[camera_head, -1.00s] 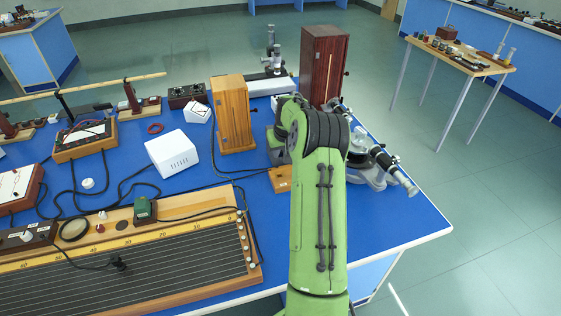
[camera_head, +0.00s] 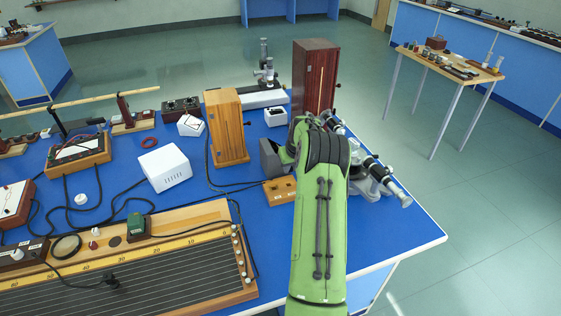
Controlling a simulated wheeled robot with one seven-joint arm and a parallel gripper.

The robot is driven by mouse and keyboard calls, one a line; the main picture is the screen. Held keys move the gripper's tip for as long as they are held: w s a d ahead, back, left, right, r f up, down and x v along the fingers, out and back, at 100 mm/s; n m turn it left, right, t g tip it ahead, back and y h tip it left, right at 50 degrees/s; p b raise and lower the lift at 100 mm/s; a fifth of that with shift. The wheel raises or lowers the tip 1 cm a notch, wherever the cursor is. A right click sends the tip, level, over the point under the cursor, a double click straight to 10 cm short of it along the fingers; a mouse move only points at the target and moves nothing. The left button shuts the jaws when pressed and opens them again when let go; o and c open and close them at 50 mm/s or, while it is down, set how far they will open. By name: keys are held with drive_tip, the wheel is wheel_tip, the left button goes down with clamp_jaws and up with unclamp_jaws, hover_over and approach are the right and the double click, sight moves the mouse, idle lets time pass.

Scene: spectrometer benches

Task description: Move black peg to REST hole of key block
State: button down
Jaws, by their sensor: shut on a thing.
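The key block is most likely the small light-wood block (camera_head: 279,191) on the blue bench, just left of my arm. Small dark marks show on its top, but I cannot read labels or tell which is the REST hole. My green arm reaches forward over the bench and bends down at its far joint. My gripper is hidden behind the arm, so its fingers and anything in them cannot be seen. I cannot make out the black peg. A grey rounded block (camera_head: 271,158) shows just beyond the wood block, touching the arm's outline; I cannot tell what it belongs to.
A grey-black spectrometer (camera_head: 375,180) stands right of my arm. A tall dark-red cabinet (camera_head: 314,75) and a light-wood cabinet (camera_head: 226,126) stand behind. A white box (camera_head: 164,167) and a long wire board (camera_head: 140,270) lie left. The bench's front right is clear.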

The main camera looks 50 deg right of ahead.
drive_tip(key=shift+a+f, duration=0.1)
drive_tip(key=shift+f, duration=0.1)
drive_tip(key=shift+f+b, duration=2.1)
drive_tip(key=shift+f, duration=0.9)
drive_tip(key=c, duration=0.9)
unclamp_jaws()
drive_tip(key=shift+c, duration=0.2)
drive_tip(key=p+v, duration=0.2)
drive_tip(key=v, duration=1.4)
